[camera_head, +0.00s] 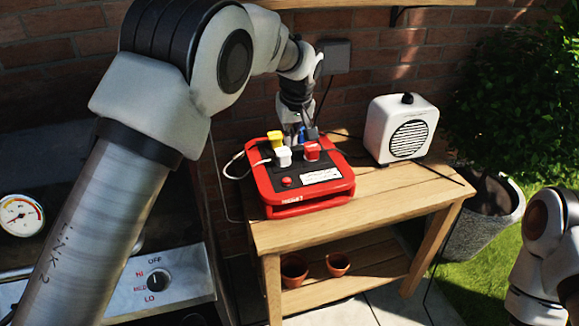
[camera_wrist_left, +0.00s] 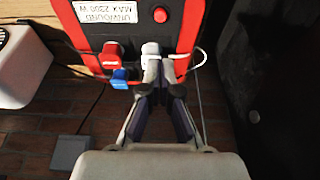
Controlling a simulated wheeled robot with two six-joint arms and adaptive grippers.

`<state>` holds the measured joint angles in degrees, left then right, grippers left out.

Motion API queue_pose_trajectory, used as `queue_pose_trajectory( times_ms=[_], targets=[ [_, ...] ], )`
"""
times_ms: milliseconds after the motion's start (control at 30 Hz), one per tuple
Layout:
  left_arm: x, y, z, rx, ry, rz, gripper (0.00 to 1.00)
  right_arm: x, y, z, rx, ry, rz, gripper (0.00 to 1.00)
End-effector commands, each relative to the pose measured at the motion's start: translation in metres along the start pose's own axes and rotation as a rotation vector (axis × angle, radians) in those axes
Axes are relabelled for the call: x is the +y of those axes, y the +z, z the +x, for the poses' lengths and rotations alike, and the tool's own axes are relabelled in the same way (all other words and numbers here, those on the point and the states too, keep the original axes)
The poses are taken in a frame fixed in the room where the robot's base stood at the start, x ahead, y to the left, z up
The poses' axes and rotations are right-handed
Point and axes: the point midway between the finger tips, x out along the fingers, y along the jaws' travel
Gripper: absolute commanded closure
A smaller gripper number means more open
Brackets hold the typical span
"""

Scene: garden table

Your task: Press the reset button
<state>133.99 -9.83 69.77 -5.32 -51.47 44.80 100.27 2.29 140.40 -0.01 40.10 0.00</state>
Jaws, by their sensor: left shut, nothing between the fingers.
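The red power box (camera_head: 332,190) with a black top lies on the wooden table. A small round red button (camera_head: 286,181) sits on its near part, left of a white label; it also shows in the wrist view (camera_wrist_left: 160,14). White (camera_head: 283,157), yellow (camera_head: 275,138) and red (camera_head: 311,151) plugs stand on the box. A blue piece (camera_wrist_left: 122,78) shows by the red plug. My left gripper (camera_wrist_left: 158,72) is shut and empty at the box's far side, beyond the button and close to the white plug; whether it touches cannot be told. My right gripper is out of view.
A white heater-like box (camera_head: 400,128) stands right of the power box. A white cable loops left of it. The table front (camera_head: 370,206) is clear. A grill with a knob (camera_head: 158,280) is at the left, and a planter (camera_head: 480,222) at the right.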

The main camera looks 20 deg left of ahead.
Motion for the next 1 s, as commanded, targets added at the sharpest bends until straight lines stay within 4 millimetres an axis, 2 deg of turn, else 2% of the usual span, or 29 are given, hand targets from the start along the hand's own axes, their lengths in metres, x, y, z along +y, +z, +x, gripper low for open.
queue_pose_trajectory(
  times_ms=[167, 500, 700, 833, 1000],
  targets=[
    [-0.001, 0.001, 0.020, -0.004, -0.002, -0.001, 1.00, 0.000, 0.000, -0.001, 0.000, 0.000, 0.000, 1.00],
    [-0.001, 0.001, 0.093, -0.004, -0.002, 0.000, 1.00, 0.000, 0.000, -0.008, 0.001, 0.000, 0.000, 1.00],
    [-0.001, 0.009, 0.126, -0.002, -0.001, 0.002, 1.00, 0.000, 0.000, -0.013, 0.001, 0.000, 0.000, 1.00],
    [0.000, 0.012, 0.136, -0.002, 0.000, 0.000, 1.00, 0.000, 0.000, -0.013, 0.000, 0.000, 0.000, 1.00],
    [0.000, 0.012, 0.138, -0.001, 0.001, 0.000, 1.00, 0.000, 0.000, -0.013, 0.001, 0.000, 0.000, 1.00]
  ],
)
